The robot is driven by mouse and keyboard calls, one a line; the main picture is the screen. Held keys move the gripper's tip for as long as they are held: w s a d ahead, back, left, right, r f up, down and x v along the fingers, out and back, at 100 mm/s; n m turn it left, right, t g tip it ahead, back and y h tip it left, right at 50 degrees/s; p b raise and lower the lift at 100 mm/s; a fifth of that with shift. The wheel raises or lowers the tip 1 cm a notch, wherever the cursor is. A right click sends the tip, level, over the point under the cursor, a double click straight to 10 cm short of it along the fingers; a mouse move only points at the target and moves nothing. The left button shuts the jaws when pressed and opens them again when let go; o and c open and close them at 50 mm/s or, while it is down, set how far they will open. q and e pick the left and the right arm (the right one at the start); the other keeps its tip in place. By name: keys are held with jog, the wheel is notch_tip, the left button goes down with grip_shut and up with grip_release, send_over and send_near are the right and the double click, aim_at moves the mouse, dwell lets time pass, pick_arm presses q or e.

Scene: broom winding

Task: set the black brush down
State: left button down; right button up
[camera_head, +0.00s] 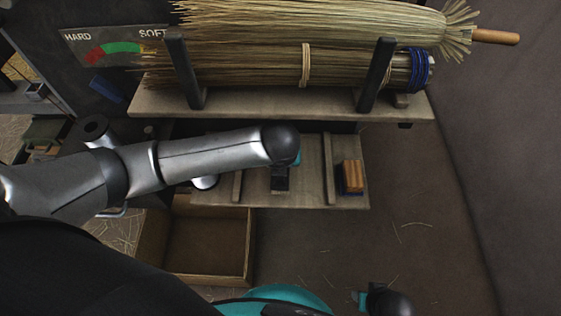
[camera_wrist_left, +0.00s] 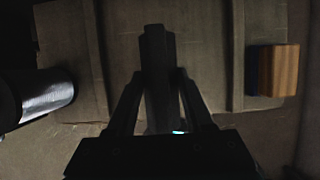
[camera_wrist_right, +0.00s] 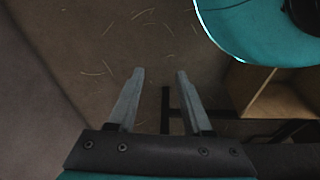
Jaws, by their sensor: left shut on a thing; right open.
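The black brush (camera_wrist_left: 158,45) is a dark upright shape in the left wrist view, between the two fingers of my left gripper (camera_wrist_left: 159,82), which is shut on it. In the head view a dark part of the brush (camera_head: 280,180) shows just below the end of my left arm, over the lower shelf (camera_head: 310,195). The arm hides most of that gripper. I cannot tell whether the brush touches the shelf. My right gripper (camera_wrist_right: 155,78) is open and empty above the floor in the right wrist view.
An orange-brown block with a dark side (camera_head: 352,177) sits at the right of the lower shelf, beyond a raised slat (camera_head: 328,165). Straw brooms (camera_head: 300,25) lie on the upper shelf (camera_head: 270,103) between dark posts. An open wooden box (camera_head: 205,245) stands below.

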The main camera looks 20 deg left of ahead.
pick_arm(q)
jog(key=shift+w+a+f+b, duration=0.15)
jog(key=shift+w+f+b, duration=0.45)
jog(key=shift+f, duration=0.1)
pick_arm(e)
jog(key=shift+w+a+r, duration=0.2)
jog(key=shift+w+r, duration=0.2)
jog(key=shift+r, duration=0.4)
jog(key=shift+w+a+r, duration=0.2)
jog(key=shift+w+r, duration=0.2)
jog(key=shift+r, duration=0.35)
pick_arm(q)
jog(key=shift+f, duration=0.1)
jog(key=shift+f, duration=0.5)
jog(key=shift+c, duration=1.4)
grip_release()
pick_arm(e)
jog(key=shift+s+f, duration=0.15)
